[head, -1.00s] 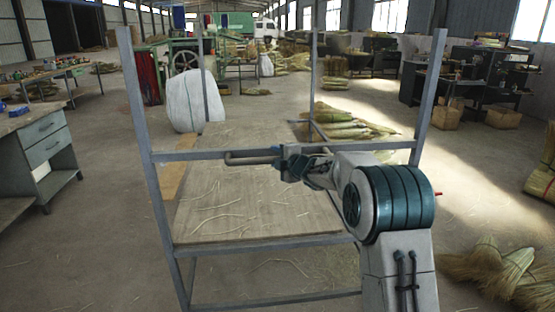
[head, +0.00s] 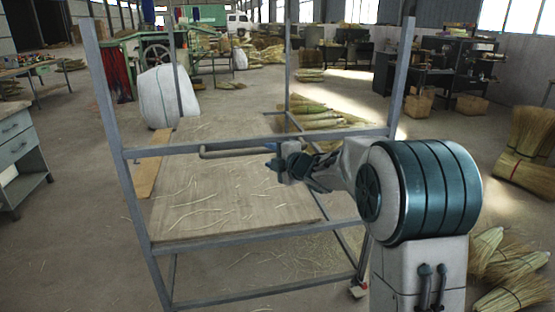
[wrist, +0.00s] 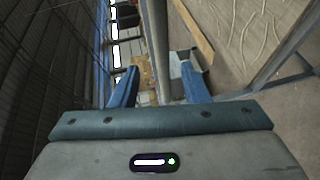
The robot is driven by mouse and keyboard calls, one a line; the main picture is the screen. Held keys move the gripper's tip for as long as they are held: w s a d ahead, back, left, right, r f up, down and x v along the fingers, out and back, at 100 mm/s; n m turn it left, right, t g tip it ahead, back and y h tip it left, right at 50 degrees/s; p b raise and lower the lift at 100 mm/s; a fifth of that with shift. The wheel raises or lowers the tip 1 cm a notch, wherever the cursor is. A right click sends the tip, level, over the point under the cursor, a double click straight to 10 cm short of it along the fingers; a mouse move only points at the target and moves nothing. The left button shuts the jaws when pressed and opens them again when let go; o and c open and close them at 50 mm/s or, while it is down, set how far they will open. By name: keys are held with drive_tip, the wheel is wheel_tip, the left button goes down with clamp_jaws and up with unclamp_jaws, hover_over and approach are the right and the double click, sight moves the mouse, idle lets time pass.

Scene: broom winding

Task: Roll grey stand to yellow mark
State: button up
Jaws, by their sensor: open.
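The grey stand (head: 270,143) is an upright metal frame with a wooden shelf, in front of me in the head view. A short grey handle bar (head: 230,153) runs along its near crossbar. My gripper (head: 278,165) is at the right end of this handle. In the wrist view my gripper (wrist: 160,85) has its two blue fingers apart, with a grey bar (wrist: 156,45) passing between them. I cannot tell whether they touch it. A yellowish-brown strip (head: 150,165) lies at the stand's left; I cannot tell whether it is the yellow mark.
A white sack (head: 165,97) stands behind the stand. A grey drawer bench (head: 18,150) is at the left. Broom bundles (head: 505,265) lie on the floor at the right, near my arm. Straw bundles (head: 315,115) lie behind the stand. Open floor shows at the left front.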

drive_tip(key=shift+v, duration=1.35)
drive_tip(key=s+d+r+m+g+h+p, duration=0.1)
drive_tip(key=s+d+r+m+h+p, duration=0.2)
drive_tip(key=s+d+m+h+p, duration=0.25)
drive_tip(key=s+d+r+m+g+h+p, duration=0.2)
drive_tip(key=s+d+r+m+h+p, duration=0.15)
drive_tip(key=s+d+m, duration=0.4)
drive_tip(key=s+a+f+m+g+p, duration=0.1)
drive_tip(key=s+m+g, duration=0.3)
drive_tip(key=s, duration=0.9)
drive_tip(key=s+a+f+m+g+p, duration=0.1)
drive_tip(key=s+m, duration=0.5)
drive_tip(key=s, duration=0.7)
drive_tip(key=f+g+p, duration=0.1)
drive_tip(key=g+p, duration=0.1)
drive_tip(key=p, duration=0.1)
drive_tip(key=shift+a+f+m+g+y, duration=0.2)
drive_tip(key=shift+a+m+g+y, duration=0.1)
drive_tip(key=shift+a+m+g, duration=0.1)
drive_tip(key=shift+w, duration=0.1)
